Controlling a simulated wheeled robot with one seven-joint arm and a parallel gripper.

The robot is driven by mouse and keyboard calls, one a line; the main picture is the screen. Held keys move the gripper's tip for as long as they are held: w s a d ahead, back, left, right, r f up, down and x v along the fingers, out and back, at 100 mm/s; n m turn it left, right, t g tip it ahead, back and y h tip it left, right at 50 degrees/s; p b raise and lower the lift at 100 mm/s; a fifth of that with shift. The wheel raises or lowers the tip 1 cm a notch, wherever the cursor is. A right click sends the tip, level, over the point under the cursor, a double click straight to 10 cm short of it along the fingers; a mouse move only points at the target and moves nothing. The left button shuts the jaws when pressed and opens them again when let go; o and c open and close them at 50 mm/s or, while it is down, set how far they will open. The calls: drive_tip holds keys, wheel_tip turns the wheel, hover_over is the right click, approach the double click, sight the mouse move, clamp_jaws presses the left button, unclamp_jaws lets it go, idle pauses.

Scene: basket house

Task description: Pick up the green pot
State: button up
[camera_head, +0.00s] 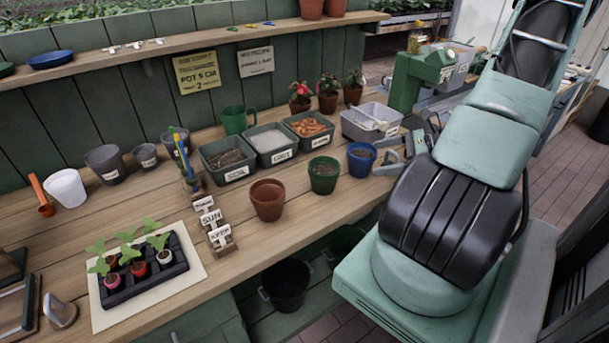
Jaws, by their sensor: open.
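The green pot (324,178) stands upright on the wooden bench near its front edge, filled with dark soil. It sits between a terracotta pot (267,202) on its left and a blue pot (361,161) on its right. My gripper (401,155) is at the right, just beyond the blue pot, with its grey fingers apart and nothing seen between them. It is clear of the green pot. Part of the gripper is hidden behind my arm.
Labelled bins of soil (228,161), grit (269,144) and orange-brown pieces (308,130) stand behind the pots. A seedling tray (140,274) lies front left. Label blocks (213,226) stand left of the terracotta pot.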

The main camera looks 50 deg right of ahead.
drive_tip(key=p, duration=0.3)
approach(323, 168)
drive_tip(key=a, duration=0.1)
drive_tip(key=w+a, duration=0.1)
drive_tip(key=a, duration=0.1)
drive_tip(key=a+r, duration=0.1)
drive_tip(key=shift+w+a, duration=0.35)
drive_tip(key=shift+p+x, duration=1.4)
drive_tip(key=shift+x, duration=1.2)
drive_tip(key=shift+s+a, duration=0.1)
drive_tip(key=shift+a, duration=0.05)
drive_tip(key=c, duration=1)
